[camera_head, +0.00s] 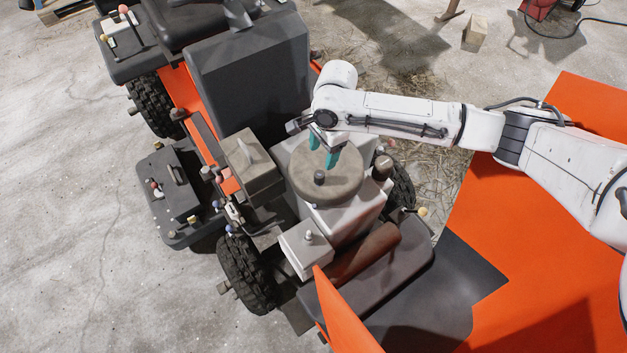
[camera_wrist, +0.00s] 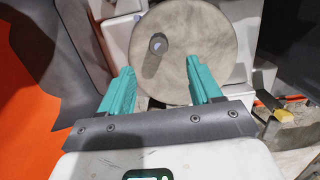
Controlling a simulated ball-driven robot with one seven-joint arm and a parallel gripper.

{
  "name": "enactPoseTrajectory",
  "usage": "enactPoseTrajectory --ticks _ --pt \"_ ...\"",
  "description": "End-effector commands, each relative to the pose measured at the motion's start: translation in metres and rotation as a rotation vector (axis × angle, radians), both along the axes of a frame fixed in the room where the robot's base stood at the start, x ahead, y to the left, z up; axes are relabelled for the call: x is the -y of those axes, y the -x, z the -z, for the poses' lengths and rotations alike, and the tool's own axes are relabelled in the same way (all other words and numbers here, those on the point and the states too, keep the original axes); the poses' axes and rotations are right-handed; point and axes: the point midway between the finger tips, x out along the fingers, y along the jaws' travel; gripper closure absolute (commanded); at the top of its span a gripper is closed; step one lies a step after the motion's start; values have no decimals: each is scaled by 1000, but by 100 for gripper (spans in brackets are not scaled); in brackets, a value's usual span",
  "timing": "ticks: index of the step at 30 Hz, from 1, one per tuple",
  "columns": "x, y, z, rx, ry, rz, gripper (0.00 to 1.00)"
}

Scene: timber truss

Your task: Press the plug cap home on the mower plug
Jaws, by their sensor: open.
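The mower's engine has a round grey disc (camera_head: 345,180) on top of a white block (camera_head: 345,222), with a small dark knob (camera_head: 320,177) near its middle. The knob also shows in the wrist view (camera_wrist: 158,43), beyond my fingertips. My gripper (camera_head: 324,153) has two teal fingers above the far part of the disc. In the wrist view my gripper (camera_wrist: 163,75) is open, with nothing between its fingers. A lighter box (camera_head: 294,252) at the engine's near left bears a small grey stub (camera_head: 308,237). I cannot tell which part is the plug or its cap.
A dark cylinder (camera_head: 382,168) stands at the disc's right edge. A grey box (camera_head: 250,165) and the tall seat back (camera_head: 255,75) are to the left. An orange panel (camera_head: 338,315) rises in front. Bare concrete (camera_head: 60,220) lies clear at far left.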

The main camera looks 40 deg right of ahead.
Motion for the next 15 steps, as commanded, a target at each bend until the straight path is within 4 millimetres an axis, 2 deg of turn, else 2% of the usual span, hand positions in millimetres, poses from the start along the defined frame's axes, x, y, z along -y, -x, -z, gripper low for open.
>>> enactPoseTrajectory --ticks 6,15 --pt "-4 0 34 -3 -1 0 36" --pt "-7 0 58 -2 0 -1 36"
